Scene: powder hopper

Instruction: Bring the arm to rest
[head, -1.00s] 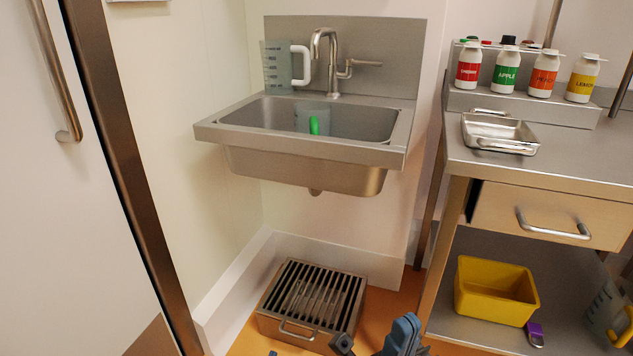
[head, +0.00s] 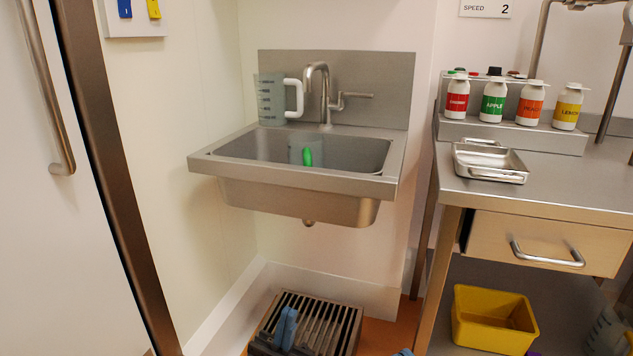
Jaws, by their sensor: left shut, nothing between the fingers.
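My left gripper (head: 284,332) shows at the bottom of the head view, its blue and dark parts in front of the slatted metal floor box (head: 338,312). It is shut with nothing held, and its lower part is cut off by the picture edge. A small blue sliver at the bottom edge, right of the box, is a part of mine that I cannot identify. My right gripper cannot be made out.
A steel sink (head: 290,190) hangs on the wall, with a measuring jug (head: 270,100) on its rim. At right, a steel bench holds a metal tray (head: 490,160) and several labelled bottles. A yellow bin (head: 493,322) sits on the lower shelf. A door stands at left.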

